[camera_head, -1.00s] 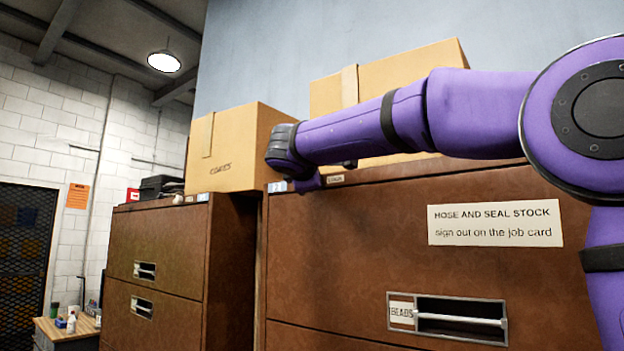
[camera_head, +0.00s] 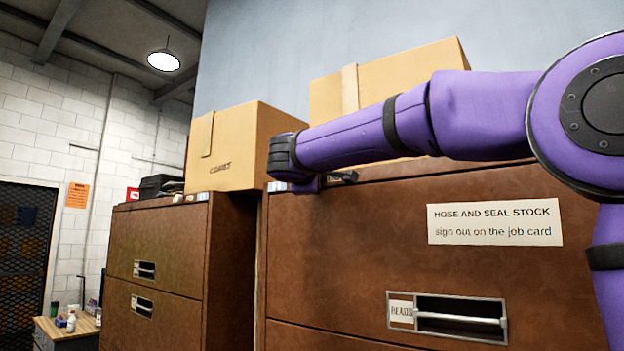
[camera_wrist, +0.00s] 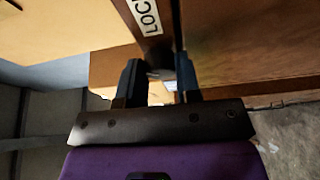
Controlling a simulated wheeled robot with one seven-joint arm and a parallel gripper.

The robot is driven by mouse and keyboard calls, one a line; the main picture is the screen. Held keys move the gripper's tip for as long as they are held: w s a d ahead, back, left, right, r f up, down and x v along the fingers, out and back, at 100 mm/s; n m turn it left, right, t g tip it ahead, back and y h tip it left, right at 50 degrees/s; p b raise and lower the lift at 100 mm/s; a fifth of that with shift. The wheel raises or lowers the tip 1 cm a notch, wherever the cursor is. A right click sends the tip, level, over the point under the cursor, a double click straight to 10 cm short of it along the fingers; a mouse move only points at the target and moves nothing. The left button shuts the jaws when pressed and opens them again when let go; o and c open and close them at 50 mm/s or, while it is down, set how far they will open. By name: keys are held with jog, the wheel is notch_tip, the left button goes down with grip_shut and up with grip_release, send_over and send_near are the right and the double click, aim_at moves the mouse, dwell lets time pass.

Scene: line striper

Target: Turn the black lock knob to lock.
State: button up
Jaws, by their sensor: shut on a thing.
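My gripper (camera_wrist: 158,84) reaches to the top front edge of the brown cabinet (camera_head: 340,230). In the wrist view its two dark fingers stand a little apart, shut on the black lock knob (camera_wrist: 184,66). The knob is dark and mostly hidden by the fingers, so its angle cannot be read. A white label (camera_wrist: 145,14) with "LOC" visible lies just beyond the knob. In the head view my purple forearm and wrist hide the knob; a dark part of my gripper (camera_head: 343,178) shows at the cabinet's top edge.
Cardboard boxes (camera_head: 233,150) stand on the cabinets, one close behind my wrist. A second brown cabinet (camera_head: 160,245) is to the left. The front cabinet has a sign (camera_head: 495,222) and a recessed drawer handle (camera_head: 460,319). Open floor shows in the wrist view.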

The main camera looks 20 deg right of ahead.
jog(key=o, duration=0.9)
jog(key=v, duration=1)
jog(key=shift+s+a, duration=0.25)
jog(key=shift+s, duration=0.05)
jog(key=shift+d+f, duration=0.1)
jog(key=shift+f, duration=0.1)
jog(key=s+d+f+m+g+y, duration=0.1)
jog(key=s+d+f+m+g, duration=0.15)
jog(key=s+d+f, duration=0.5)
jog(key=s+d+f+m+g+y, duration=0.2)
jog(key=s+d+f+g, duration=0.25)
jog(key=f, duration=0.55)
jog(key=s+f+m+g+y, duration=0.3)
jog(key=s+f+m+y, duration=0.3)
jog(key=s+f, duration=1)
notch_tip(320, 180, down, 3)
jog(key=shift+r+m, duration=0.1)
jog(key=shift+m, duration=0.45)
